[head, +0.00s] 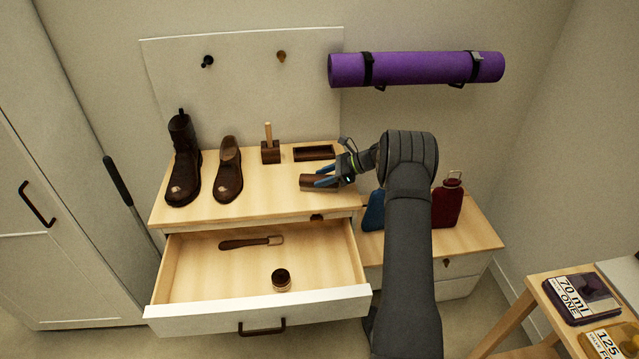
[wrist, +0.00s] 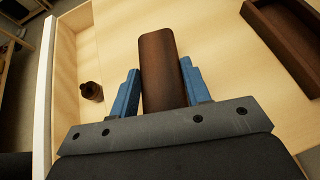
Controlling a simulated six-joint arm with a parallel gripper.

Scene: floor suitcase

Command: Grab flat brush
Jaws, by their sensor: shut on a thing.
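The flat brush (head: 312,182) is a dark brown block, long and low, at the right part of the dresser top. My gripper (head: 326,176) reaches in from the right with its blue fingers shut on the brush. In the wrist view the brush (wrist: 158,60) lies lengthwise between the two blue fingers, one on each side, and sticks out past their tips. Its underside is hidden, and I cannot tell whether it rests on the wood or is slightly raised.
A dark tray (head: 314,153) and a block with a peg (head: 270,151) stand behind. The open drawer (head: 200,285) below holds a long-handled brush (head: 245,243) and a dark jar (head: 281,280). A red bottle (head: 446,206) stands right.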

